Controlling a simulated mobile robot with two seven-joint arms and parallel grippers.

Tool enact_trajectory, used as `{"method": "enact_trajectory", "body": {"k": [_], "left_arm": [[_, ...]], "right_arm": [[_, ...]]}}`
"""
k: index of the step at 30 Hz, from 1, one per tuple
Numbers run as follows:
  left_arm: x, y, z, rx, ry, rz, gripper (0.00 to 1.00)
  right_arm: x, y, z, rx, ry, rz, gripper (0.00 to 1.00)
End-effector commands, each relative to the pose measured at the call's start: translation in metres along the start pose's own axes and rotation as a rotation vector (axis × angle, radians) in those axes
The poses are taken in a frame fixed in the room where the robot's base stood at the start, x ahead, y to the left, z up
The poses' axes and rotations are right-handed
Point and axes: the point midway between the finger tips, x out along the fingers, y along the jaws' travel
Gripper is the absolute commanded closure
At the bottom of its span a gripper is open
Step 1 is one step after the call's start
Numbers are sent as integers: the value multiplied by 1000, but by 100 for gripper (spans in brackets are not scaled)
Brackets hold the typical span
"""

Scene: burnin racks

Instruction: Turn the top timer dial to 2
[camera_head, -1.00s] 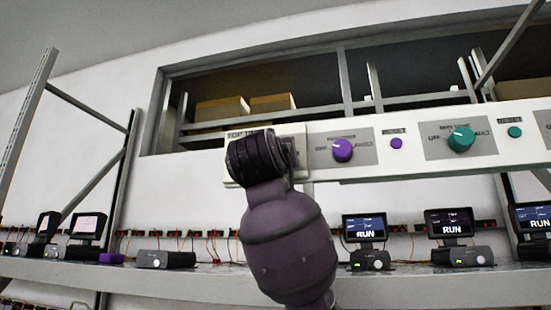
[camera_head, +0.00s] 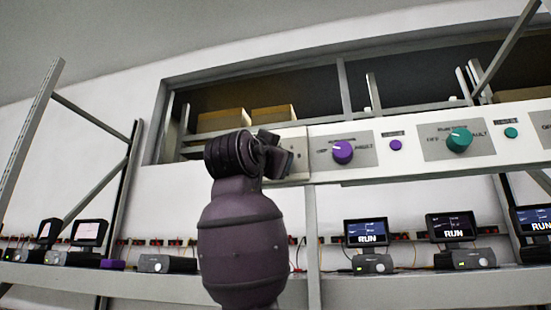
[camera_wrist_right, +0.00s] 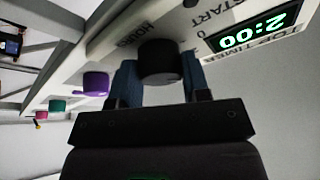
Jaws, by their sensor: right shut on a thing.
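In the right wrist view, the black top timer dial (camera_wrist_right: 159,62) sticks out from the white panel. The two blue fingers of my right gripper (camera_wrist_right: 158,80) are shut on it, one on each side. Beside it, the green timer display (camera_wrist_right: 252,33) reads 2:00, near the lettering "START", "HOURS" and "TOP TIMER". In the head view, my right gripper (camera_head: 272,155) is at the left end of the white panel, and my wrist hides the dial and display there. My left gripper is not in view.
A purple knob (camera_head: 342,152) and a teal knob (camera_head: 459,139) sit on the panel right of my gripper, with small purple (camera_head: 395,144) and teal (camera_head: 510,132) buttons. Below, a shelf (camera_head: 400,288) carries several small devices, some with screens showing "RUN".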

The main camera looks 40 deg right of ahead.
Motion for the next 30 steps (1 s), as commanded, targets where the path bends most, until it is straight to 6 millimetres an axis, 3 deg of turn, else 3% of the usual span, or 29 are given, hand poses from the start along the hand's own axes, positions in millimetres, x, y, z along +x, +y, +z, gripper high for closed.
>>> {"method": "enact_trajectory", "body": {"k": [14,15,19,30], "left_arm": [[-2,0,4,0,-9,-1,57],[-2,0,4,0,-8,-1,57],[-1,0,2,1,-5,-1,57],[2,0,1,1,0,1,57]], "right_arm": [[0,0,-1,15,2,3,81],[0,0,-1,14,2,3,51],[0,0,-1,14,2,4,32],[-6,0,0,14,1,4,32]]}}
